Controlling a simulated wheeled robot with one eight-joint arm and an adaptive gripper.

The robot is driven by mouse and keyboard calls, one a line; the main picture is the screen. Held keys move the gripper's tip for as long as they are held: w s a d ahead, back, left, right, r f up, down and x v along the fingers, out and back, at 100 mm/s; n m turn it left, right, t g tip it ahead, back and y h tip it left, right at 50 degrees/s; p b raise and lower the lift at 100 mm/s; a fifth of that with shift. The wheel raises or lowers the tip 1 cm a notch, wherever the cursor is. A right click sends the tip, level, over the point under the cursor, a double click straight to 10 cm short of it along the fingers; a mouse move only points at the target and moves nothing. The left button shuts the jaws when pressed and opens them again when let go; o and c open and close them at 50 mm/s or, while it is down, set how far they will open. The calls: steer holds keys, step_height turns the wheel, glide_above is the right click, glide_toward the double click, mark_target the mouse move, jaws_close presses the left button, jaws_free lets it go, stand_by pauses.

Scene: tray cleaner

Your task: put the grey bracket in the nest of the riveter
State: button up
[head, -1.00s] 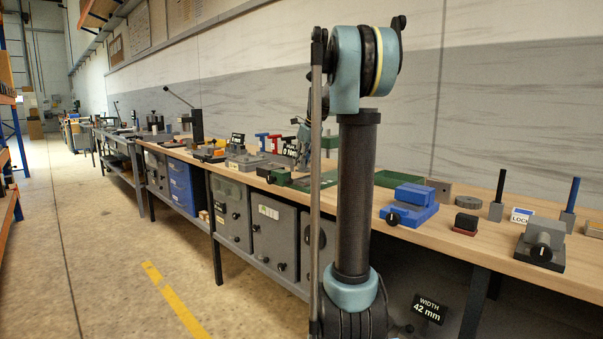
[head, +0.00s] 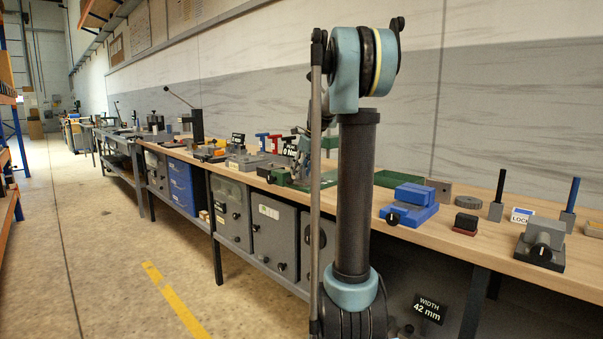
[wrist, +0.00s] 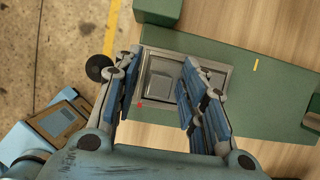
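In the wrist view, my gripper (wrist: 161,78) is open above a green fixture (wrist: 235,85). A square silver-grey recess (wrist: 194,58) is set in the fixture, and a grey block-like piece, which looks like the grey bracket (wrist: 161,80), lies in it. My two fingers stand on either side of this piece, with a visible gap at the left; I cannot tell whether the right finger touches it. In the head view, my gripper is small and partly hidden by my arm near the green fixture (head: 300,185). I cannot tell for sure which part is the riveter.
A black round knob (wrist: 99,67) sticks out at the fixture's left. In the head view, a blue clamp block (head: 412,203), a green tray (head: 392,179) and a dark fixture with a knob (head: 541,245) stand along the bench.

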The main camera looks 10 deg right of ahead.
steer(key=shift+r, duration=0.15)
steer(key=v, duration=1.1)
steer(key=shift+s+r, duration=0.15)
steer(key=shift+r, duration=0.2)
steer(key=s+a+f+n, duration=0.1)
steer(key=s+f+n, duration=0.4)
steer(key=s, duration=0.2)
steer(key=s+a+f+n+h, duration=0.1)
steer(key=s+f+n, duration=0.35)
steer(key=s, duration=0.35)
steer(key=s+a+f+n, duration=0.1)
steer(key=s+f+n, duration=0.35)
steer(key=s, duration=0.25)
steer(key=s+f+n+g+h, duration=0.1)
steer(key=s+f+n, duration=1.4)
steer(key=s+f, duration=0.3)
steer(key=shift+s+d+f+h, duration=0.2)
steer(key=shift+d+f+h, duration=0.15)
steer(key=shift+f, duration=0.3)
steer(key=shift+w+f+g, duration=0.2)
steer(key=shift+w+g, duration=0.1)
steer(key=shift+w, duration=0.1)
